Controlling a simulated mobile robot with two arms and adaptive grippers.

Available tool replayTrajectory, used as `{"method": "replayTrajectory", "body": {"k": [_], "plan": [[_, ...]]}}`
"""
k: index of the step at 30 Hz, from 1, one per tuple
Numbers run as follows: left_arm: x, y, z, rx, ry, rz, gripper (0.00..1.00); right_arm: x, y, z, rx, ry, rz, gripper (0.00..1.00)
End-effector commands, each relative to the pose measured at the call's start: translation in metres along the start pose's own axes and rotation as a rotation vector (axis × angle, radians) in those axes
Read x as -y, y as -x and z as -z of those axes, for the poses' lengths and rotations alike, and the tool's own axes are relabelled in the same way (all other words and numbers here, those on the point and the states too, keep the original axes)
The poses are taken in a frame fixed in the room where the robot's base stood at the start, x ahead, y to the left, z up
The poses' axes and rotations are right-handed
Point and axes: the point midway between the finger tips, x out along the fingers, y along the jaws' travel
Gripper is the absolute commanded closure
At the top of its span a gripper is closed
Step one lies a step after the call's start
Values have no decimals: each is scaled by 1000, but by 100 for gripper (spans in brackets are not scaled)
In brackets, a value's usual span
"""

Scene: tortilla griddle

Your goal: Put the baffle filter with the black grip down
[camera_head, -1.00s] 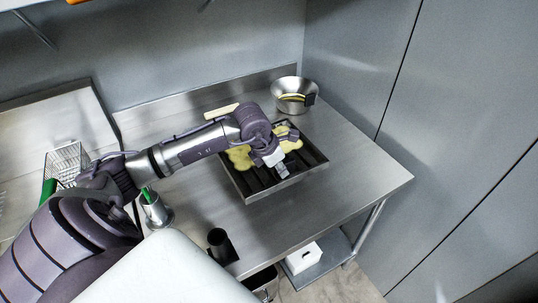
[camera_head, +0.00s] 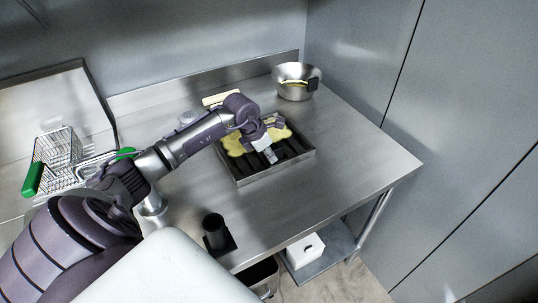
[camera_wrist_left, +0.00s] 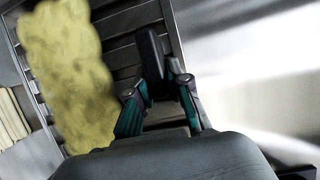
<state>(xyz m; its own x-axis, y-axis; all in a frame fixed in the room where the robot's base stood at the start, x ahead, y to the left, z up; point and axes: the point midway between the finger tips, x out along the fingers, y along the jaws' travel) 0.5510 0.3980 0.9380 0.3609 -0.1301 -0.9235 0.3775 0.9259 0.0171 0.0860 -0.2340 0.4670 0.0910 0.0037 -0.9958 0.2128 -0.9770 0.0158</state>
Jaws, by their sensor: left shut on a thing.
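The baffle filter (camera_head: 240,172) is a shallow steel frame with dark slats. It is at the middle of the steel counter in the head view, flat or nearly so; I cannot tell if its whole underside touches the counter. Its black grip (camera_wrist_left: 152,58) stands between the fingers in the left wrist view. My left gripper (camera_head: 268,150) is shut on this grip, over the filter; it also shows in the left wrist view (camera_wrist_left: 158,92). Yellow lumpy matter (camera_wrist_left: 72,70) lies over part of the slats. My right gripper is not in view.
A steel bowl (camera_head: 290,88) stands behind the filter. A black cup (camera_head: 213,228) is near the front edge. Wire baskets (camera_head: 55,148) with green handles are at left. A pale yellow bar (camera_head: 220,98) lies behind. Bare counter (camera_head: 350,145) is to the right.

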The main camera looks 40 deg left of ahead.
Motion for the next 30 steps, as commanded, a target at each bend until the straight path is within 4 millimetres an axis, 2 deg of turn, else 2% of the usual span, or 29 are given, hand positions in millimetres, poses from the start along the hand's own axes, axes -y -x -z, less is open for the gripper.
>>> {"method": "replayTrajectory", "body": {"k": [5,6,10,22,26,30], "plan": [[-1,-1,0,2,-1,-2,100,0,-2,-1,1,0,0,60],[0,-2,1,-1,0,0,79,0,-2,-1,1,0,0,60],[0,-1,1,-1,0,0,57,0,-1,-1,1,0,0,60],[-1,5,0,1,-1,-1,57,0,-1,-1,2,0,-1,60],[-1,24,0,2,-3,-4,57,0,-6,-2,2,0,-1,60],[-1,55,0,2,-3,-5,57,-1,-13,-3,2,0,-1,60]]}}
